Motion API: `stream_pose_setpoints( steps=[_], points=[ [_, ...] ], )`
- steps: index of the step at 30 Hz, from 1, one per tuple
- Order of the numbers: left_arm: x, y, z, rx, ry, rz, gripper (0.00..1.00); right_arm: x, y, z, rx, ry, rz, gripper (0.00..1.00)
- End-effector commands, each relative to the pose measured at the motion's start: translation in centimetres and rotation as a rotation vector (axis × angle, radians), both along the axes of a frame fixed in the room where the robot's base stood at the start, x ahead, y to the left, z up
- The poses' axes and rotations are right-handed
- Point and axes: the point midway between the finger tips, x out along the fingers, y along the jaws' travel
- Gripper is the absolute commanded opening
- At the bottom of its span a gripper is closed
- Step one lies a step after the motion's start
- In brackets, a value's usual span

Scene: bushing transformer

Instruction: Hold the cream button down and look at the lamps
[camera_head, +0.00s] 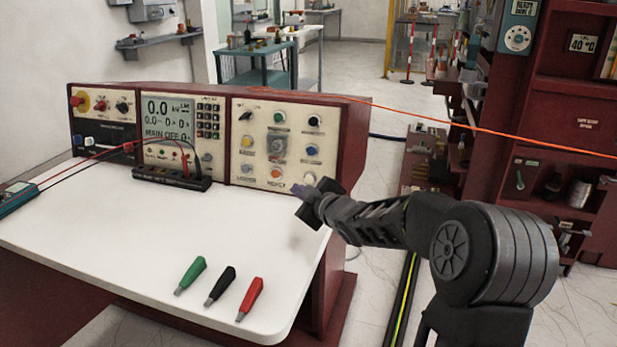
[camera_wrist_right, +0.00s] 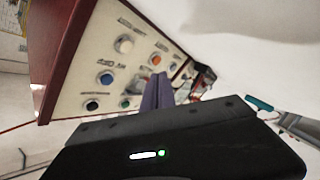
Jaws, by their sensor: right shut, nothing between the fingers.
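The cream button (camera_head: 309,179) is at the lower right of the cream right-hand panel, and it also shows in the wrist view (camera_wrist_right: 124,44). My right gripper (camera_head: 299,190) is shut and empty, in front of the panel's lower right, just below and left of the button in the head view. In the wrist view its fingers (camera_wrist_right: 158,88) point toward the panel, with the cream button off to their left; I see no contact. Coloured round lamps or buttons on the panel include green (camera_head: 279,118), yellow (camera_head: 247,143), blue (camera_head: 312,151) and orange (camera_head: 275,174). I cannot tell whether any is lit. My left gripper is out of view.
The display (camera_head: 168,118) reads 0.0 and "MAIN OFF". A black terminal strip (camera_head: 172,178) with red and black leads lies before the console. Green (camera_head: 191,274), black (camera_head: 220,285) and red (camera_head: 251,298) clips lie on the white tabletop (camera_head: 120,240). A dark red shelf stands right.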

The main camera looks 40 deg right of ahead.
Motion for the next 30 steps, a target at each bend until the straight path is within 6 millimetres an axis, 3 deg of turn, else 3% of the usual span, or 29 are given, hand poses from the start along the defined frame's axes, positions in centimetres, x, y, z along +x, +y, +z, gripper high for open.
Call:
stream_pose_setpoints(
  steps=[6,13,30],
  points=[
    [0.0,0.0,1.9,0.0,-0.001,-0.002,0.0,1.6,-2.5,-0.5,-0.001,0.005,-0.002,0.0],
    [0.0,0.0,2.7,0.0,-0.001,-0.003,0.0,3.0,-4.4,-1.2,0.0,0.003,-0.001,0.0],
    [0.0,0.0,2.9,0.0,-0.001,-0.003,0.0,3.5,-5.1,-1.6,0.001,0.001,0.0,0.0]
  ],
)
